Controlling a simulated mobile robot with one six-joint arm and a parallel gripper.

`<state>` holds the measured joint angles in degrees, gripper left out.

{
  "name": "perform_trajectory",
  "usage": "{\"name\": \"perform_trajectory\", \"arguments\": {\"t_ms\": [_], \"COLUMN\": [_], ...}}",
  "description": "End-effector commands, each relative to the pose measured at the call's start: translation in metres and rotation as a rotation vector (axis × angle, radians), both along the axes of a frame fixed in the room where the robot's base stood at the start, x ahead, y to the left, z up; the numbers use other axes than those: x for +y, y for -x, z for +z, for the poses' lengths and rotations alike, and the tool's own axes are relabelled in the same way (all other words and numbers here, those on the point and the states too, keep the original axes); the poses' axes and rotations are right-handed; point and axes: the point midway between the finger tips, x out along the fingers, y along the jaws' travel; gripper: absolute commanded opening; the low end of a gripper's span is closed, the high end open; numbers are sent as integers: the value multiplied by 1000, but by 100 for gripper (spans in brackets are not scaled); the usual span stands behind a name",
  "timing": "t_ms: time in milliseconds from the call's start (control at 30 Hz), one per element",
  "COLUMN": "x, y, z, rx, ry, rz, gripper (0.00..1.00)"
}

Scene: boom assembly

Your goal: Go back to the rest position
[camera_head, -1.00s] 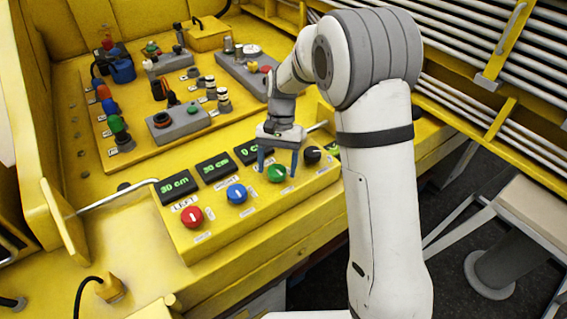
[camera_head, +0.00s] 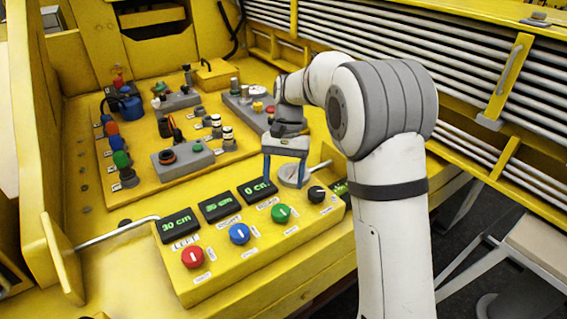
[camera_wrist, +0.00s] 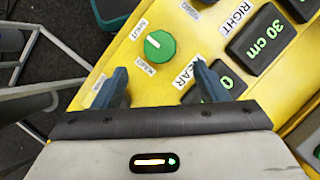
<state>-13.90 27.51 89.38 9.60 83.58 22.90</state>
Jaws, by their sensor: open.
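My gripper (camera_head: 285,182) is open and empty above the yellow control box, with its two blue fingers apart and pointing down. In the wrist view the fingers (camera_wrist: 160,88) stand on either side of the lower part of the view, with the green knob (camera_wrist: 160,46) ahead between them and nothing held. In the head view the green knob (camera_head: 281,214) sits in a row with the red knob (camera_head: 193,257), the blue knob (camera_head: 240,233) and the black knob (camera_head: 317,194). The display above the green knob (camera_head: 257,190) reads 0 cm; the left display (camera_head: 177,223) reads 30 cm.
Behind the box, a yellow panel (camera_head: 135,187) carries several buttons, switches and grey boxes (camera_head: 183,160). A metal rail (camera_head: 110,230) runs at the left of the box. Yellow framing with white bars (camera_head: 400,45) stands at the right and back.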

Motion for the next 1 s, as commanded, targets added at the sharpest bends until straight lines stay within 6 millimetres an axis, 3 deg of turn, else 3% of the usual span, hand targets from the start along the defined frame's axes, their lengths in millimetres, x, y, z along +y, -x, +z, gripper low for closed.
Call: {"name": "perform_trajectory", "arguments": {"t_ms": [167, 367, 500, 700, 1000], "x": [-3, -32, -62, -100, -140], "y": [3, 30, 66, 121, 202], "z": [4, 32, 53, 68, 61], "rx": [-11, -113, -224, -381, -592], "ry": [-1, -14, -18, -7, 41], "rz": [1, 16, 42, 85, 160], "gripper": [66, 66, 66, 66, 66]}}
